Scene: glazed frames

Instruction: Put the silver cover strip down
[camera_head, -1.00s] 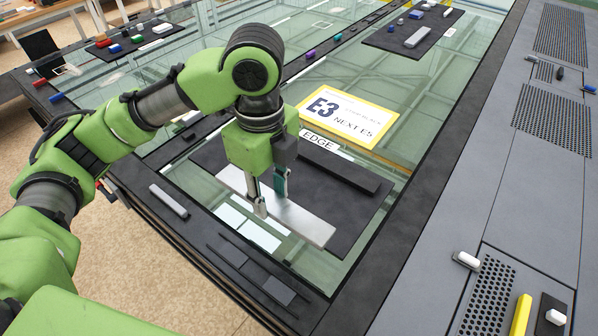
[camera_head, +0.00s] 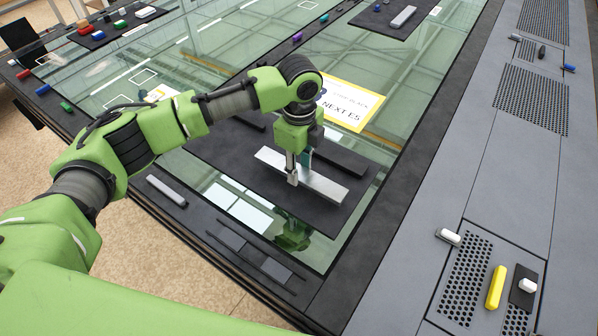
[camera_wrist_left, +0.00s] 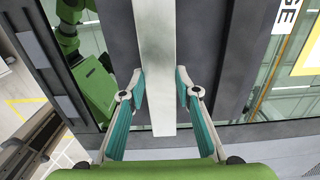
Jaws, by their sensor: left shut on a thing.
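The silver cover strip (camera_head: 326,187) is a long flat light-metal bar over the dark mat (camera_head: 318,217) on the glass-topped table. My left gripper (camera_head: 298,173) points down and is shut on the strip near its middle. In the left wrist view the strip (camera_wrist_left: 155,50) runs up the picture between the two teal-padded fingers (camera_wrist_left: 160,92). Whether the strip touches the mat or hangs just above it, I cannot tell. A black bar (camera_head: 343,160) lies behind the strip, roughly parallel to it. My right gripper is not in view.
A yellow-edged sign (camera_head: 352,103) lies behind the mat. A grey block (camera_head: 167,190) and dark flat pieces (camera_head: 248,252) lie along the table's front edge. A grey panel with a yellow bar (camera_head: 496,288) is at right. Bare mat shows in front of the strip.

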